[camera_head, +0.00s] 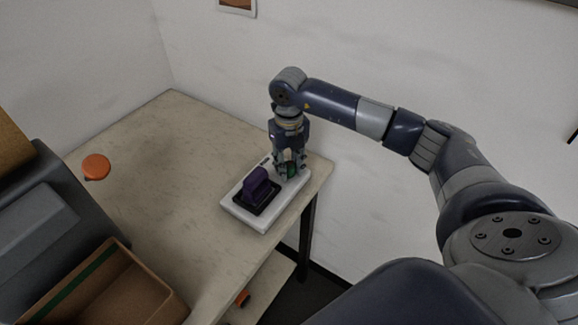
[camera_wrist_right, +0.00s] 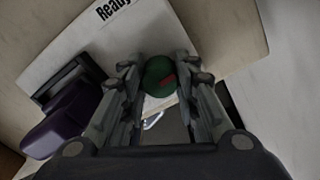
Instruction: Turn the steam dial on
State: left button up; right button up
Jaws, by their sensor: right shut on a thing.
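The fingers partly hide the dial in the head view. A purple handle (camera_head: 258,184) on a black base stands on the same panel, to the left of the dial; it also shows in the right wrist view (camera_wrist_right: 62,122). My left gripper is not in view.
The panel bears the printed word "Ready". An orange round thing (camera_head: 96,167) is near the table's left edge. An open brown box (camera_head: 128,283) and a dark grey thing (camera_head: 50,215) are at the front left. The middle of the table (camera_head: 165,170) is clear. A wall rises behind.

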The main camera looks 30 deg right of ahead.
jog(key=shift+w+d+r+m, duration=0.1)
jog(key=shift+w+r+m, duration=0.05)
jog(key=shift+m, duration=0.55)
